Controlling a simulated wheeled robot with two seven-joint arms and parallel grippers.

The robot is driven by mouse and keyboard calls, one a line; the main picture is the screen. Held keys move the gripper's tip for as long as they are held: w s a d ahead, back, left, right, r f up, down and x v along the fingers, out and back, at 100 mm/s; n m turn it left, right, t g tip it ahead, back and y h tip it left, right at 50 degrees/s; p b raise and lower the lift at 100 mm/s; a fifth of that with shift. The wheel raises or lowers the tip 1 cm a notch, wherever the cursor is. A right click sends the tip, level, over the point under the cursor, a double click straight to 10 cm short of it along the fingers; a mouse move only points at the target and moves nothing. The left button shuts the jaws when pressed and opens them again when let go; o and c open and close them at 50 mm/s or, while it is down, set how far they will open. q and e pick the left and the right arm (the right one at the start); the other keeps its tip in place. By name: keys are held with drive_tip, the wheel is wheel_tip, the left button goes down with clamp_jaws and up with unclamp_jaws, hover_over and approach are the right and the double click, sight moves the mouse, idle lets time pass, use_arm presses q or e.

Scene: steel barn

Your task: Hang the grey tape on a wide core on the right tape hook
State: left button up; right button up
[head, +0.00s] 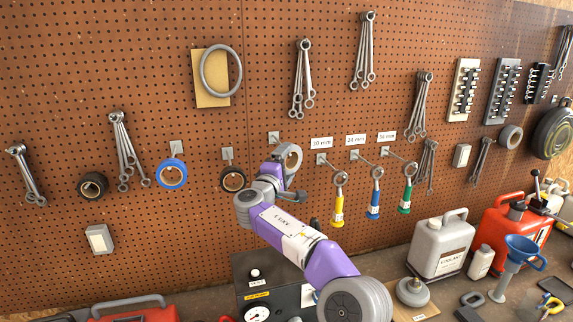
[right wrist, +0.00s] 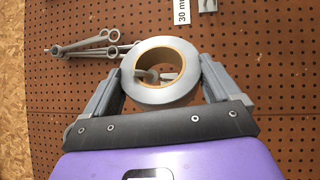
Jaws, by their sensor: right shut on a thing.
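The grey tape on a wide core (head: 297,158) is upright in front of the pegboard, held by my right gripper (head: 284,172). In the right wrist view the grey tape (right wrist: 160,97) sits between both fingers, its tan core open toward the camera. The right tape hook's plate (head: 274,137) shows on the board just above and left of the tape. In the wrist view a grey metal piece (right wrist: 148,76) shows through the core; I cannot tell whether the hook passes into it. My left gripper is not in view.
Blue tape (head: 172,174) and black tape (head: 233,179) hang to the left. Ring-ended tools with yellow (head: 338,208), blue (head: 375,203) and green (head: 406,198) handles hang close on the right. Below stand a black box (head: 255,272) and a coolant can (head: 440,248).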

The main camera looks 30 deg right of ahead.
drive_tip(key=o, duration=0.8)
drive_tip(key=shift+w+a+f, duration=0.1)
drive_tip(key=shift+a+f, duration=0.05)
drive_tip(key=shift+c, duration=0.2)
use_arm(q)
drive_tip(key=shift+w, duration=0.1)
use_arm(e)
drive_tip(key=shift+w, duration=0.15)
